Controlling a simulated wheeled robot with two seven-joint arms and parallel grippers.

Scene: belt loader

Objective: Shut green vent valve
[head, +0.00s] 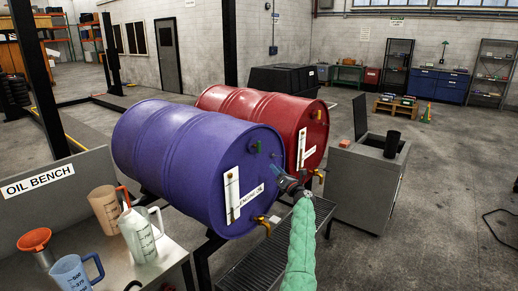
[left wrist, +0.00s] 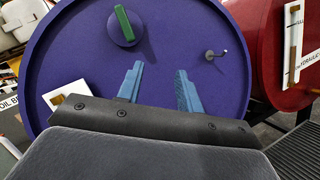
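The green vent valve (head: 257,147) is on the upper part of the purple drum's (head: 190,150) round end. In the left wrist view its green handle (left wrist: 123,25) is a bar on a round disc, nearly upright and leaning slightly. My left gripper (head: 281,177) is in front of the drum's end, lower and to the right of the valve. In the left wrist view its two blue fingers (left wrist: 159,72) are spread with nothing between them, below and right of the handle and apart from it. My right gripper is in neither view.
A small metal fitting (left wrist: 215,53) sticks out of the drum's end. A brass tap (head: 265,224) is low on it. A red drum (head: 285,115) lies behind. Jugs (head: 141,232) and an orange funnel (head: 34,240) stand on the oil bench. A grey bin (head: 365,185) stands right.

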